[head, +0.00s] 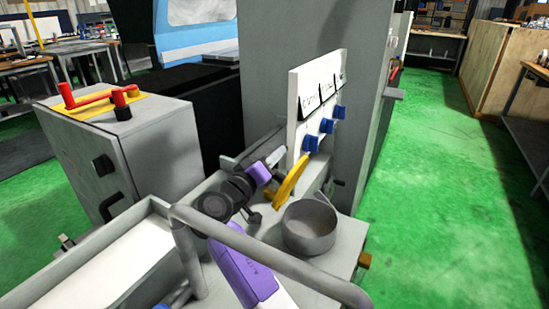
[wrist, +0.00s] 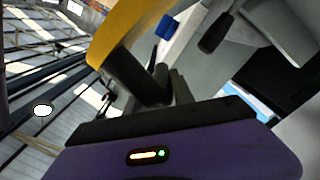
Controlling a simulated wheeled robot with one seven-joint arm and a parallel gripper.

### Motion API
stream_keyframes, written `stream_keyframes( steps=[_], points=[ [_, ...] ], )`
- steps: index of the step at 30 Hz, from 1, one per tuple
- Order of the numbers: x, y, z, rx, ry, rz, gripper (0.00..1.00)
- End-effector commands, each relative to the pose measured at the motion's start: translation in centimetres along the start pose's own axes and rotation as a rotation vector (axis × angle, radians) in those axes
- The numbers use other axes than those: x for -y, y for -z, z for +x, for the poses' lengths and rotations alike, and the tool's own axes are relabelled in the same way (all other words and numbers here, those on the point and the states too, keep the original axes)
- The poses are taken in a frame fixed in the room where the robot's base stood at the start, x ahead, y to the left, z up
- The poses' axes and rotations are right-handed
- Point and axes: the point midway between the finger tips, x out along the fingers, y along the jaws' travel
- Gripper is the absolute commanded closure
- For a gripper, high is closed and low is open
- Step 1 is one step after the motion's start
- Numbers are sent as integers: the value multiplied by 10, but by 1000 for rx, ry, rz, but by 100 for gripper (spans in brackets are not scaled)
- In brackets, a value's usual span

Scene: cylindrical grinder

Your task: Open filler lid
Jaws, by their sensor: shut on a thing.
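The yellow filler lid (head: 291,182) stands steeply tilted beside the open grey round filler cup (head: 310,226), on its left and rear side. The cup's mouth is uncovered. My gripper (head: 258,211) is at the lid's left side, shut on the lid or a dark part on it. In the wrist view, the lid (wrist: 122,32) fills the upper left as a curved yellow edge. A dark cylinder (wrist: 135,77) sits under it by my gripper (wrist: 165,88). The exact contact is hard to make out.
A white panel (head: 298,90) with blue knobs (head: 326,125) rises right behind the lid. A grey tube rail (head: 265,255) crosses in front of the cup. Green floor on the right is clear.

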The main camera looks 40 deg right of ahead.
Motion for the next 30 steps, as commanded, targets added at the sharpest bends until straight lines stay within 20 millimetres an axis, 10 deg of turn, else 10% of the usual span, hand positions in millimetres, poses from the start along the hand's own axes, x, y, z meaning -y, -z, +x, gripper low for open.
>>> stream_keyframes(
  steps=[3, 4, 6, 30],
  points=[
    [10, -9, -3, 8, 14, -12, 100],
    [10, -9, -3, 9, 14, -12, 65],
    [10, -9, -3, 9, 14, -11, 55],
    [4, -4, 0, 6, 5, -5, 55]
  ],
)
